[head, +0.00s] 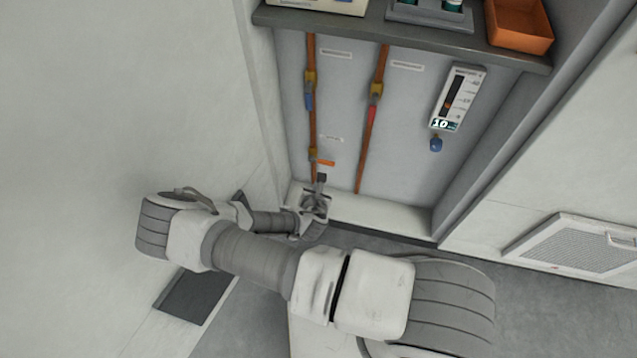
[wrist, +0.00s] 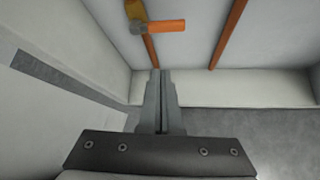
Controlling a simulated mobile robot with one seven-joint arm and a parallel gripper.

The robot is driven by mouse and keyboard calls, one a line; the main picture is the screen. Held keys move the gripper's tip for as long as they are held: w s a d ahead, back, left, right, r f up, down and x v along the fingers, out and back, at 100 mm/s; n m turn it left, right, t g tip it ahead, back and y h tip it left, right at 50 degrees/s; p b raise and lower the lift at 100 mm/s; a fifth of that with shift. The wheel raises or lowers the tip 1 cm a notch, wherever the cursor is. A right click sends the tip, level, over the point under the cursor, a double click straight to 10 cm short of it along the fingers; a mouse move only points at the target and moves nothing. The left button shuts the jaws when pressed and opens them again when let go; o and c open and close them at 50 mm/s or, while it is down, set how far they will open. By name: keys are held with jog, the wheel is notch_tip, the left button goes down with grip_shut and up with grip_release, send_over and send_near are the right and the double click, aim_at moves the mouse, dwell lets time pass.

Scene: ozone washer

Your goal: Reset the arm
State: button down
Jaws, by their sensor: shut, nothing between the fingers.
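My gripper (head: 321,179) is at the lower left of the recessed wall panel, in front of the left pipe. In the wrist view my gripper (wrist: 160,74) is shut and empty, its fingers together. An orange valve handle (wrist: 165,26) on the left copper pipe shows just past the fingertips; a gap seems to lie between them. In the head view the orange handle (head: 324,163) sits just above the gripper. My arm is bent and reaches across the lower middle of the head view.
A left pipe (head: 310,130) has a blue handle (head: 309,101); a right pipe (head: 367,150) has a red handle (head: 372,116). A gauge (head: 457,98) hangs at right. A shelf (head: 400,38) holds an orange bin (head: 519,30). A white wall (head: 110,100) stands close at left.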

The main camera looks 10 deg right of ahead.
dwell(0.5)
notch_tip(320, 180, up, 29)
jog(key=s+a+m+g+y, duration=0.25)
jog(key=m+g, duration=0.35)
jog(key=m, duration=1.4)
jog(key=s+d+r+m, duration=0.3)
jog(key=r, duration=0.4)
jog(key=s+d+r+m, duration=0.2)
jog(key=s+r, duration=0.1)
jog(key=r, duration=0.4)
jog(key=s+d+r+m+t, duration=0.1)
jog(key=s+d+r+m, duration=0.25)
jog(key=s, duration=0.25)
jog(key=s+d+r+m, duration=0.2)
jog(key=s+d+r, duration=0.1)
jog(key=s+r, duration=0.25)
notch_tip(320, 180, up, 23)
jog(key=p, duration=2.4)
jog(key=shift+s+a+h, duration=0.2)
jog(key=shift+s+h, duration=0.15)
jog(key=shift+s, duration=0.1)
jog(key=shift+s, duration=0.15)
